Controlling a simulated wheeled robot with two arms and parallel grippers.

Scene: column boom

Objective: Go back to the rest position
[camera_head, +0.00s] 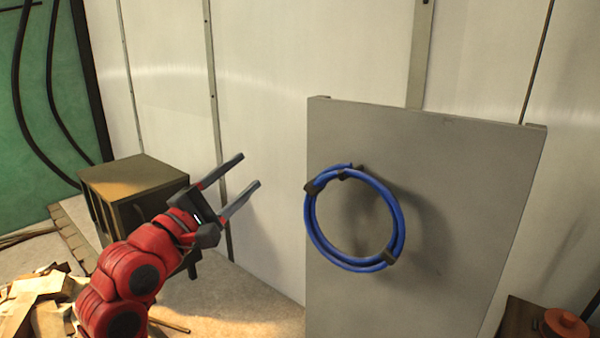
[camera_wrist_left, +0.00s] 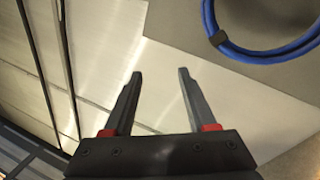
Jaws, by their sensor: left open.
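My left gripper (camera_head: 250,170) is open and empty, raised in front of the white wall in the head view. Its two grey fingers point up and to the right. In the left wrist view, the left gripper's fingers (camera_wrist_left: 160,75) stand apart with nothing between them. A coil of blue hose or cable (camera_head: 312,225) hangs on a grey panel (camera_head: 450,250), to the right of the gripper and apart from it. Dark clips hold the coil together. Part of the blue coil (camera_wrist_left: 265,52) also shows at the upper right of the left wrist view. My right gripper is not in view.
A brown box-like cabinet (camera_head: 130,170) stands behind my left arm. Scraps of wood or cardboard (camera_head: 35,295) lie at the lower left. A red-orange object (camera_head: 565,325) sits at the lower right. The space between the gripper and the panel is clear.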

